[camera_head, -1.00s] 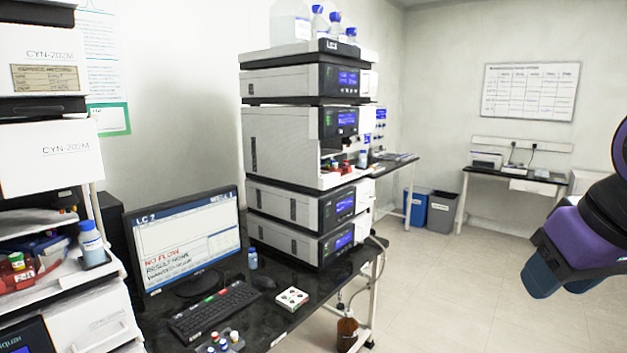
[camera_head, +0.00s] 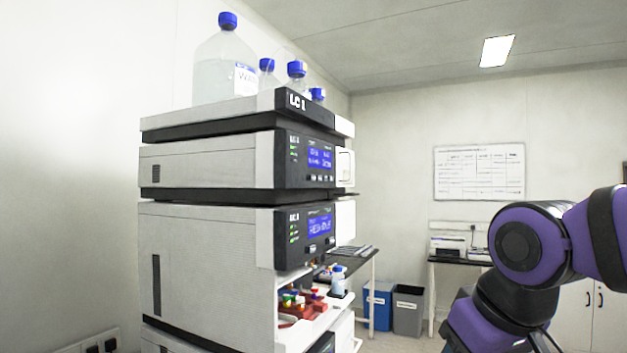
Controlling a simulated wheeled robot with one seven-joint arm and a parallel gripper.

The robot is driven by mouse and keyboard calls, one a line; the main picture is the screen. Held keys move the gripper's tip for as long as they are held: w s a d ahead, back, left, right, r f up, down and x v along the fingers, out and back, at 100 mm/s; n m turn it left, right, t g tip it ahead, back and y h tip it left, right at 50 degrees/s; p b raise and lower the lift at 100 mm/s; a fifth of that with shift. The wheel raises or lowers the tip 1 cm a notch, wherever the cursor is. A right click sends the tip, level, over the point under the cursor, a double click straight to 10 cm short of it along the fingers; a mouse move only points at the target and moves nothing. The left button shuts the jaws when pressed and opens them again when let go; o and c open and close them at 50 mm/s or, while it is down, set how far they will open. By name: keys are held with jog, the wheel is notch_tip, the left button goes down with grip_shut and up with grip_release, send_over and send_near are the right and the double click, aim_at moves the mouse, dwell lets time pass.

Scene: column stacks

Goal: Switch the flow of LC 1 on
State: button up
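The instrument stack marked LC 1 (camera_head: 205,165) stands large in the middle left, with its name on the front of the top tray (camera_head: 297,102). Its upper module has a blue display (camera_head: 320,158) with a row of small buttons (camera_head: 321,178) below it and small green marks at its left. The module under it has another blue display (camera_head: 319,225) with buttons below. The display text is too small to read surely. My purple arm shows at the right, apart from the stack. My gripper is not in view, and the lower modules are mostly cut off.
A large clear bottle (camera_head: 221,75) and several smaller blue-capped bottles stand on top. An open bay holds coloured vials (camera_head: 305,305) and a bottle (camera_head: 338,282). Blue (camera_head: 378,305) and grey bins (camera_head: 408,312) stand behind. Wall sockets (camera_head: 95,345) are at lower left.

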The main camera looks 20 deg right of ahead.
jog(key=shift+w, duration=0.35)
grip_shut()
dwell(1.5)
